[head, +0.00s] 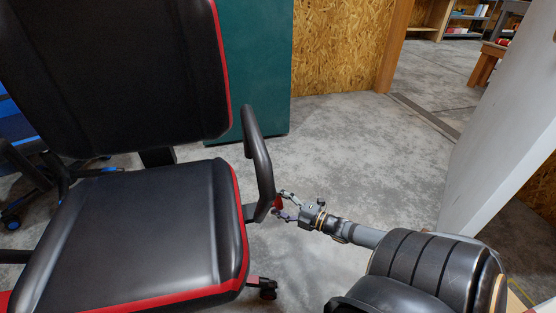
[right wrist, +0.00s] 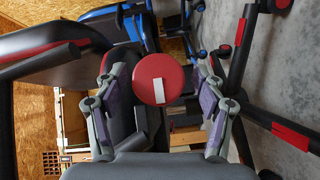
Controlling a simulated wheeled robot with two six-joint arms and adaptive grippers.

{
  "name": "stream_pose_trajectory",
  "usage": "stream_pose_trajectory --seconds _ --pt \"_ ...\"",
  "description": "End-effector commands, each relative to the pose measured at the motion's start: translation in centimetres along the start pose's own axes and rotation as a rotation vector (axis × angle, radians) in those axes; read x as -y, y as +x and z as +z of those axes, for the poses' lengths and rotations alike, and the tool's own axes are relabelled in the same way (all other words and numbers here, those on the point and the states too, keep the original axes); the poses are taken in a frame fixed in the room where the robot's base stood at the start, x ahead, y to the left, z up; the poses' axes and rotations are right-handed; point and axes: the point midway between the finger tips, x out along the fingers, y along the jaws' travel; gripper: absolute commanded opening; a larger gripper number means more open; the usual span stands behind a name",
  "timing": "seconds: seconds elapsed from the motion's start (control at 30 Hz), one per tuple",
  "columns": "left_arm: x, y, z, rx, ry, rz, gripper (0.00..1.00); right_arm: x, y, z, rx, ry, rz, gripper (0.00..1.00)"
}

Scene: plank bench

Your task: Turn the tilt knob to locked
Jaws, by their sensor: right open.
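The tilt knob (right wrist: 162,72) is a round red disc with a white bar mark. In the right wrist view it faces the camera, and the bar runs from near its middle down toward its lower edge. In the head view the knob (head: 278,202) is a small red spot at the side of the black and red chair (head: 150,215), below the armrest. My right gripper (head: 285,205) is open, with its fingers apart on either side of the knob; in the right wrist view a gap shows on both sides. My left gripper is out of view. No locked label is readable.
The chair's armrest (head: 258,155) rises just above the knob and my right gripper. A chair leg with a caster (head: 266,288) is below. A pale panel (head: 500,120) stands at right. Grey floor (head: 350,150) is clear behind my right arm.

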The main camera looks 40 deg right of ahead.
Motion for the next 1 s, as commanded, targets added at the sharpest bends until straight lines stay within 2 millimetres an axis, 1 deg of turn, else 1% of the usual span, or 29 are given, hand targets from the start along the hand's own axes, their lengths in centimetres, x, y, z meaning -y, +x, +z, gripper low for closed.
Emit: stream_pose_trajectory --seconds 0.03,0.3,0.37,0.7,0.73,1.0 --pt "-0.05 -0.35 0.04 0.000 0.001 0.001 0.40 0.10 0.30 0.03 -0.001 -0.001 0.001 0.70" --pt "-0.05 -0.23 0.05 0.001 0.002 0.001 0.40 -0.11 0.49 0.00 0.000 0.000 0.000 0.70" --pt "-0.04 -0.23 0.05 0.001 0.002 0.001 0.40 -0.10 0.48 0.00 0.000 -0.001 0.000 0.63" --pt "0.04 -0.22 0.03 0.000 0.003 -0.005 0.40 -0.08 0.46 0.00 0.000 0.000 0.000 0.17" --pt "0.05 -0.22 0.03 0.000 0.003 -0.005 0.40 -0.08 0.46 0.00 0.000 0.000 0.000 0.15" --pt "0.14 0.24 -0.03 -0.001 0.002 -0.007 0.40 -0.27 0.44 -0.04 0.003 0.024 -0.025 0.15"
